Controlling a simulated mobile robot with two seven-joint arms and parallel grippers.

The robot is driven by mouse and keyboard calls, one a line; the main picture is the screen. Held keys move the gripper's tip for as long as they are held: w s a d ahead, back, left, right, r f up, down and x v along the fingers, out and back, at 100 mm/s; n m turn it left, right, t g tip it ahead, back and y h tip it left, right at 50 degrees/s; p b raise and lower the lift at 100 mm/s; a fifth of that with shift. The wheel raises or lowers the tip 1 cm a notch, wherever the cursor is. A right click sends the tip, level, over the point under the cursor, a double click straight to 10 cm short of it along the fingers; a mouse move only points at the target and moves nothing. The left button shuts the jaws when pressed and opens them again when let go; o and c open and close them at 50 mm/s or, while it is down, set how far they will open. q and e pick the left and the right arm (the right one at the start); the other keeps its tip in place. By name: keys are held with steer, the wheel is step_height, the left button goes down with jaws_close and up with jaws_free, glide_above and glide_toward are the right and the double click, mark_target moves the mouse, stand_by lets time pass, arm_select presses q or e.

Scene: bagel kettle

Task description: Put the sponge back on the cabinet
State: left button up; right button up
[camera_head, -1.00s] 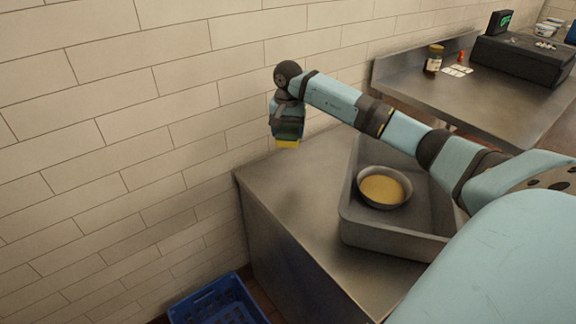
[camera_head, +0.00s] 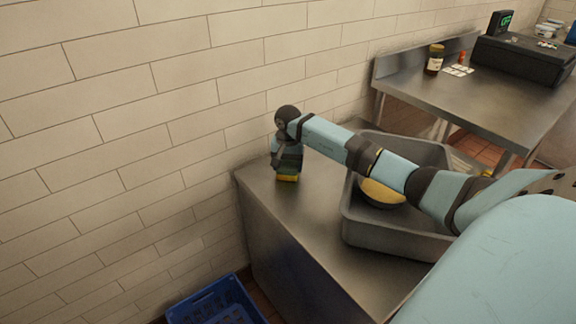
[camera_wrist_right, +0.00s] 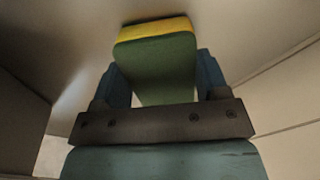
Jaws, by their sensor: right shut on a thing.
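The sponge, green with a yellow layer, is in my right gripper (camera_head: 287,172). The cabinet (camera_head: 320,235) has a bare metal top to the left of the grey tub. My left gripper is not in view.
A grey tub (camera_head: 395,235) holding a bowl with yellow contents (camera_head: 381,192) stands on the cabinet, partly behind my right arm. A tiled wall (camera_head: 150,120) runs along the left. A blue crate (camera_head: 215,303) is on the floor. Another steel table (camera_head: 480,100) holds a jar (camera_head: 434,60).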

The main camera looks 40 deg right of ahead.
mark_target(288, 166)
steer(key=shift+f, duration=0.15)
steer(key=o, duration=0.9)
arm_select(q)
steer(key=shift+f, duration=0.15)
arm_select(e)
steer(key=shift+r, duration=0.35)
arm_select(q)
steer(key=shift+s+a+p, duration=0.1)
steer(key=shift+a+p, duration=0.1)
steer(key=shift+p, duration=0.65)
arm_select(e)
step_height(288, 166, up, 12)
steer(key=shift+f, duration=0.2)
